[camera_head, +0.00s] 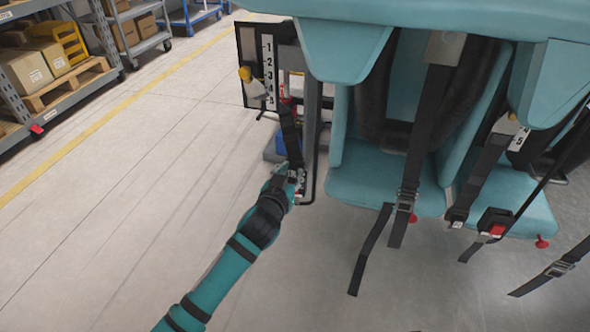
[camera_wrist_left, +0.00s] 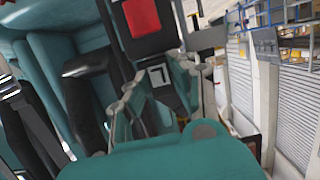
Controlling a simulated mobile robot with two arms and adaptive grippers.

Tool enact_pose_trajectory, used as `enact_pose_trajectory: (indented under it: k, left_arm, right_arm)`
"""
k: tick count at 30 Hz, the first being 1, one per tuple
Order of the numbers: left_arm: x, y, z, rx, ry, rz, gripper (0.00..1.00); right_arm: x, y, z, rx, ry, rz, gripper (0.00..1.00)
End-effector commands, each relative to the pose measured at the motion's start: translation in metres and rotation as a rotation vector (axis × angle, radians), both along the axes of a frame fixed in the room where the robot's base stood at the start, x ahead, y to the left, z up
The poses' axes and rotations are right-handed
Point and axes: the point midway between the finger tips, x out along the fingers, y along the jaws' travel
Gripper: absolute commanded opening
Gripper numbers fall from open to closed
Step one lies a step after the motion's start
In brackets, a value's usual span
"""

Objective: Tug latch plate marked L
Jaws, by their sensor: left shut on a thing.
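My left gripper (camera_head: 292,178) is at the lower end of a black strap (camera_head: 291,135) that hangs beside the teal train seats. In the left wrist view its two fingers (camera_wrist_left: 160,105) are closed around a dark piece with a small white label (camera_wrist_left: 159,75). The label carries an L that reads upside down there, so this is the latch plate marked L. A black buckle with a red face (camera_wrist_left: 141,18) lies just beyond the plate. I cannot tell whether the plate is inserted in it. My right gripper is in neither view.
A board (camera_head: 268,70) numbered 1 to 5 stands beside the strap. The teal seats (camera_head: 385,185) with dangling belts (camera_head: 408,195) fill the right side. Shelving with cardboard boxes (camera_head: 25,70) is at the far left. The floor (camera_head: 130,190) between is clear.

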Motion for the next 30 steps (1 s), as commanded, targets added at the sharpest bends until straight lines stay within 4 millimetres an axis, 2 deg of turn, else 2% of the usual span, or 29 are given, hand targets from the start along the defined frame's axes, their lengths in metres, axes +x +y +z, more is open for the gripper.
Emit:
enact_pose_trajectory:
  k: [1,8,9,15,25,30]
  left_arm:
    - [0.0,-0.001,0.005,-0.004,-0.006,-0.002,0.0]
    - [0.001,-0.001,0.007,-0.004,-0.01,-0.002,0.0]
    - [0.001,-0.001,0.007,-0.004,-0.011,-0.002,0.26]
    - [0.001,-0.001,0.006,-0.003,-0.008,-0.002,0.5]
    - [-0.003,0.001,0.004,-0.002,-0.005,-0.001,0.5]
    - [-0.024,0.008,0.009,-0.004,-0.004,0.0,0.5]
  right_arm:
    - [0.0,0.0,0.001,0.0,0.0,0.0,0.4]
    - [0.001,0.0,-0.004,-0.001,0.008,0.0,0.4]
    - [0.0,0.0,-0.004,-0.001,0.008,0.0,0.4]
    - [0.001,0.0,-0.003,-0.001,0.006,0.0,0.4]
    - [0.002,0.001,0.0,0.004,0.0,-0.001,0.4]
    - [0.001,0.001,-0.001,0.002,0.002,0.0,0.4]
